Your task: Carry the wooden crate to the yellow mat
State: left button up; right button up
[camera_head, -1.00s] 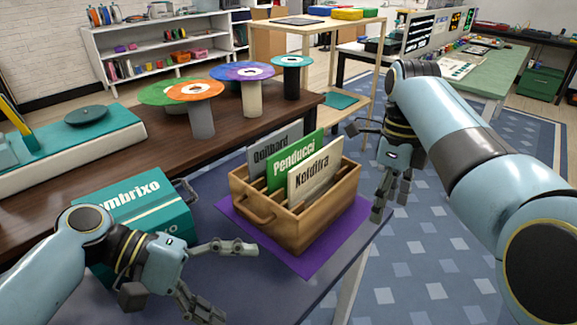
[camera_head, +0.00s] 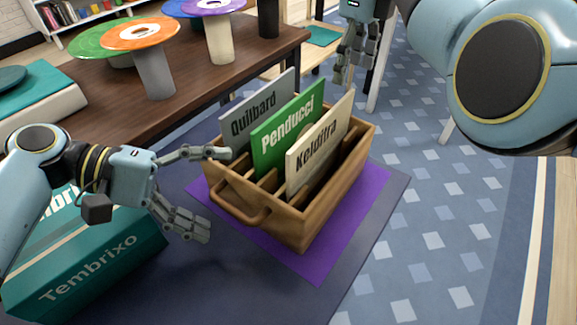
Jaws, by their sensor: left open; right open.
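The wooden crate (camera_head: 322,222) stands upright on a purple mat (camera_head: 372,190) on the dark table. It holds a grey Quilbard card (camera_head: 245,120), a green Penducci card (camera_head: 270,146) and a cream Kelditra card (camera_head: 304,163). A wooden handle (camera_head: 240,210) sticks out on its near left side. My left gripper (camera_head: 218,192) is open at the left of the crate, its fingers pointing toward that handle; I cannot tell whether they touch. My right gripper (camera_head: 343,80) is open and empty beyond the crate, above its far right side. No yellow mat shows.
A teal Tembrixo box (camera_head: 100,262) stands left of the crate, under my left arm. A brown bench (camera_head: 190,95) with round colored discs on posts (camera_head: 140,34) runs behind. The blue patterned floor (camera_head: 440,220) to the right is clear.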

aim_at(263, 208)
pick_arm(q)
jog(key=shift+f, duration=0.55)
pick_arm(e)
jog(key=shift+w+f, duration=0.1)
jog(key=shift+f, duration=0.4)
pick_arm(q)
jog(key=x, duration=0.7)
jog(key=shift+d+f, duration=0.1)
jog(key=shift+d, duration=0.1)
pick_arm(e)
jog(key=f, duration=1)
jog(key=shift+s+a+f, duration=0.15)
jog(key=shift+s+f, duration=0.05)
jog(key=shift+f, duration=0.2)
pick_arm(q)
jog(key=shift+c, duration=0.3)
pick_arm(e)
jog(key=shift+c, duration=0.2)
pick_arm(q)
jog(key=c, duration=1.4)
pick_arm(e)
jog(key=c, duration=1.4)
pick_arm(q)
jog(key=c, duration=0.4)
pick_arm(e)
jog(key=shift+r, duration=0.1)
grip_shut()
